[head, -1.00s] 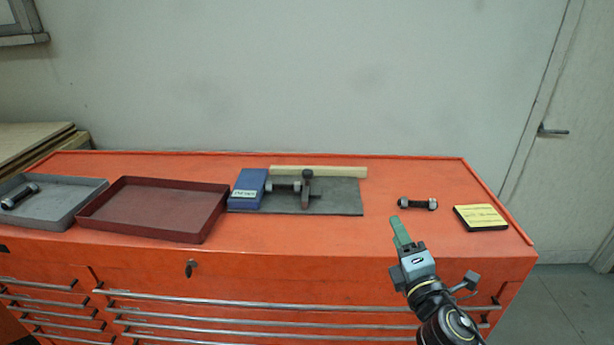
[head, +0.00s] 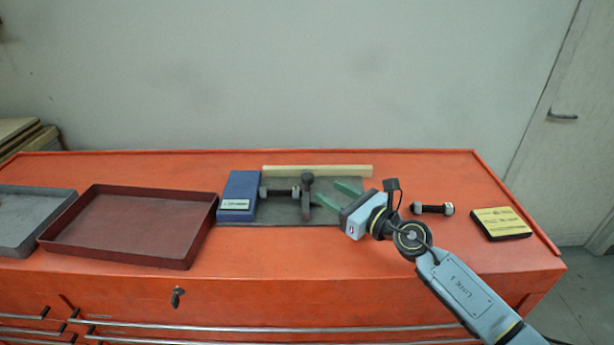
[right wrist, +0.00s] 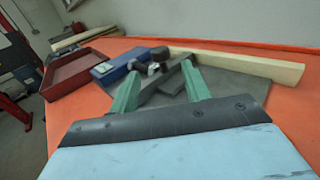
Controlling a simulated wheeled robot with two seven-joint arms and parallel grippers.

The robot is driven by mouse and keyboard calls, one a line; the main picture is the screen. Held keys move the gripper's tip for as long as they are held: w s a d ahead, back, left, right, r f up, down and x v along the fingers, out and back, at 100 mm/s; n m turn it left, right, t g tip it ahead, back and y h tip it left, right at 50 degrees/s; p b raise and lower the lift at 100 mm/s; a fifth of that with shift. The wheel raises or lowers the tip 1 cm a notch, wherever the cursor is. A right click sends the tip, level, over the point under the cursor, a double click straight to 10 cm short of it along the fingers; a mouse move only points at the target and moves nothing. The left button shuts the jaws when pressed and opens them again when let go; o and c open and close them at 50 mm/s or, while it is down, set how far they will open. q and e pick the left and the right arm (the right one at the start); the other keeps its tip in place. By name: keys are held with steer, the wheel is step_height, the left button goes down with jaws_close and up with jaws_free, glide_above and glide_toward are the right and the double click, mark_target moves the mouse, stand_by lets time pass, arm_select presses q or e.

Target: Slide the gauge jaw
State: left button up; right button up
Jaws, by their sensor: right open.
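The gauge jaw (head: 307,195) is a dark upright piece with a round knob on top, standing on a grey mat (head: 270,215). A bolt (head: 279,192) lies between it and a blue block (head: 238,197) with a white label. My right gripper (head: 338,194) is open with green fingers, pointing left, just right of the jaw. In the right wrist view the jaw (right wrist: 172,76) shows ahead, between the two green fingers (right wrist: 160,88). I cannot tell whether the fingers touch it. My left gripper is out of view.
A pale wooden strip (head: 318,171) lies along the back of the mat. A red tray (head: 130,250) and a grey tray (head: 40,245) stand at left. Another bolt (head: 432,209) and a yellow-topped pad (head: 500,222) lie at right. The orange bench top is otherwise clear.

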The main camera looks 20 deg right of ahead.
mark_target(312, 182)
steer(key=b+x, duration=0.1)
steer(key=x, duration=0.7)
steer(key=shift+w+f, duration=0.1)
steer(key=shift+w, duration=0.15)
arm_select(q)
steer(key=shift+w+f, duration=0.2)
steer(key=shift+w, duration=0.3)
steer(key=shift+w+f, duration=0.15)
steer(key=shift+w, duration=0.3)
arm_select(e)
steer(key=shift+a, duration=0.1)
steer(key=shift+c, duration=1)
jaws_close()
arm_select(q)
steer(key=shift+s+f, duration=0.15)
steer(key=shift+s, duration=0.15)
